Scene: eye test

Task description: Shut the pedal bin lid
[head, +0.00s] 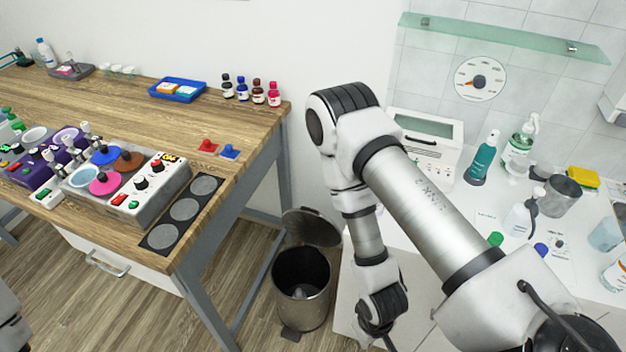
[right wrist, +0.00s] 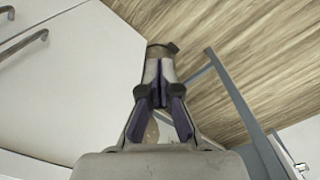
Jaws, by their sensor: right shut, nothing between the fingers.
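The pedal bin (head: 312,309) is a grey metal cylinder on the floor between the wooden table and the white cabinet. Its round lid (head: 318,224) stands raised at the back, and the dark inside shows. Its dark pedal (head: 290,334) is at the front. My right gripper (right wrist: 160,88) is shut and empty in the right wrist view, covering most of the bin beyond it. In the head view my right arm hangs right of the bin, its gripper end low near the bottom edge. I cannot tell its exact gap to the lid. My left gripper is not in view.
The wooden table (head: 140,212) with its grey metal legs stands left of the bin. A white counter (head: 470,200) with bottles and a small device is on the right, close behind my right arm. Wooden floor (head: 255,318) is free in front of the bin.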

